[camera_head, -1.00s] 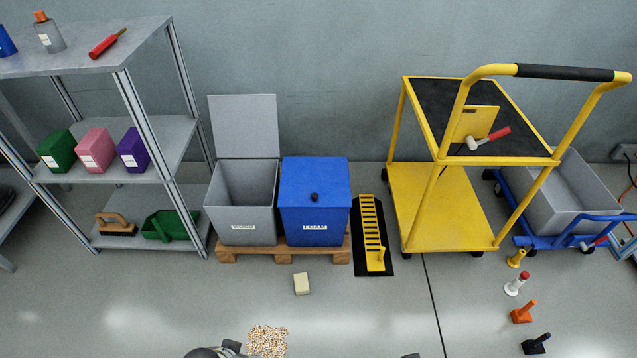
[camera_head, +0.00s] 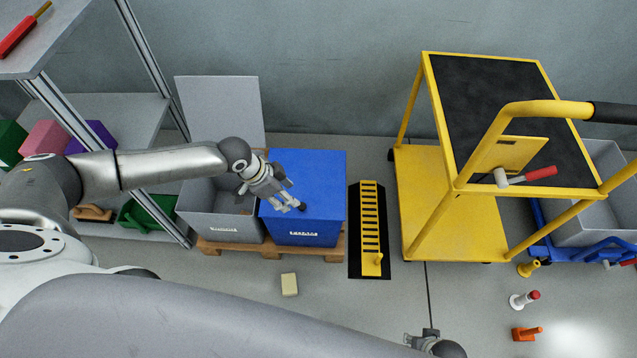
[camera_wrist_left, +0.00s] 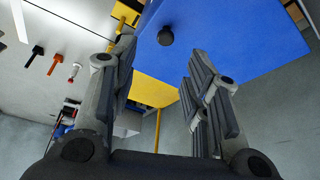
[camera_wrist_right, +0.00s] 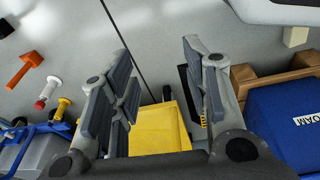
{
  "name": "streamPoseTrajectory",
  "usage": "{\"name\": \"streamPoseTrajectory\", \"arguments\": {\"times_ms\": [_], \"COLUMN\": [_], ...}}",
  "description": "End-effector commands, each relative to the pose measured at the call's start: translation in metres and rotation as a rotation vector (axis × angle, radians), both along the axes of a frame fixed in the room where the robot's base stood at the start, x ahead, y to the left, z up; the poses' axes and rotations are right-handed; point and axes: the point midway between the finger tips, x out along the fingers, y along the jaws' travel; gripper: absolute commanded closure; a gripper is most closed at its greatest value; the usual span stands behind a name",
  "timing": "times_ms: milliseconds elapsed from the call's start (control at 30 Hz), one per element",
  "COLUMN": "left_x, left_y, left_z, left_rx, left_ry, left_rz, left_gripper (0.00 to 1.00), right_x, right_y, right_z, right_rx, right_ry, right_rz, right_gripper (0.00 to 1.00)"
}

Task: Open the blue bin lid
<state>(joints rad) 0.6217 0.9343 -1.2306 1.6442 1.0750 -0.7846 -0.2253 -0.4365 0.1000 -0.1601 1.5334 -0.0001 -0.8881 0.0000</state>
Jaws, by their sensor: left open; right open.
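The blue bin (camera_head: 315,225) stands on a wooden pallet with its blue lid (camera_head: 325,175) closed flat on top. The left wrist view shows the lid (camera_wrist_left: 225,40) and its round black knob (camera_wrist_left: 165,37), just beyond and between my fingertips.
A grey bin (camera_head: 220,212) with its lid raised stands left of the blue bin on the pallet (camera_head: 270,252). A yellow ramp-like piece (camera_head: 370,225) and a yellow cart (camera_head: 450,205) are on the right. A shelf (camera_head: 140,120) stands left. A beige block (camera_head: 289,284) lies in front.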

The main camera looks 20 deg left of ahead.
Motion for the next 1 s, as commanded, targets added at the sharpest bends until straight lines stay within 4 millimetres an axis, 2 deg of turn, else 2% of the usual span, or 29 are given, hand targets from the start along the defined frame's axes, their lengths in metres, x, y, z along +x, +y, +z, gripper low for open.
{"name": "streamPoseTrajectory", "arguments": {"times_ms": [100,233,700,1000], "left_x": [0.002,0.003,0.019,0.025], "left_y": [0.008,0.005,-0.014,-0.022], "left_z": [0.001,-0.008,-0.067,-0.092], "left_rx": [0.006,0.003,0.005,0.004], "left_ry": [0.004,0.005,0.004,0.005], "left_rz": [0.008,0.008,0.008,0.008], "left_gripper": [0.57,0.57,0.57,0.57], "right_x": [-0.001,0.003,0.026,0.032], "right_y": [0.000,0.001,0.004,0.004], "right_z": [-0.001,0.003,0.059,0.091], "right_rx": [0.001,0.002,0.004,0.005], "right_ry": [0.001,-0.004,-0.037,-0.053], "right_rz": [0.000,0.000,-0.006,-0.009], "right_gripper": [0.57,0.57,0.57,0.57]}}
